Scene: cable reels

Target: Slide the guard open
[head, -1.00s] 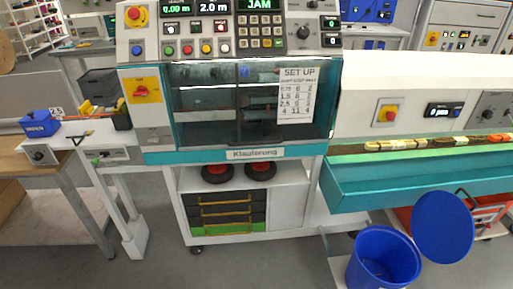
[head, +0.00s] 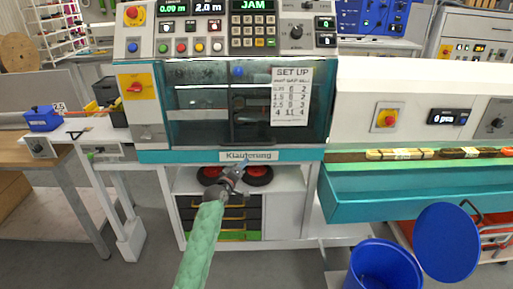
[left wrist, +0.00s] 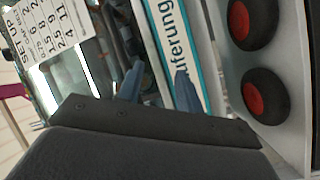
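The guard (head: 200,102) is a clear window with a dark frame in the teal-edged front of the machine, below the JAM display. A round blue knob (head: 238,71) shows near its top middle. I cannot tell exactly how far the guard is slid. My left gripper (head: 242,168) is in front of the machine, just below the window, by the "Klauferung" label (head: 249,156). In the left wrist view its two blue-grey fingers (left wrist: 159,88) stand apart with nothing between them, and the label shows behind. My right gripper is not in view.
A white SET UP sheet (head: 291,96) is on the right of the window. Below the machine are red-hubbed black wheels (head: 257,174) and dark drawers (head: 192,213). A teal trough (head: 415,191) runs right, with a blue bin (head: 383,265) in front. Floor at the left is open.

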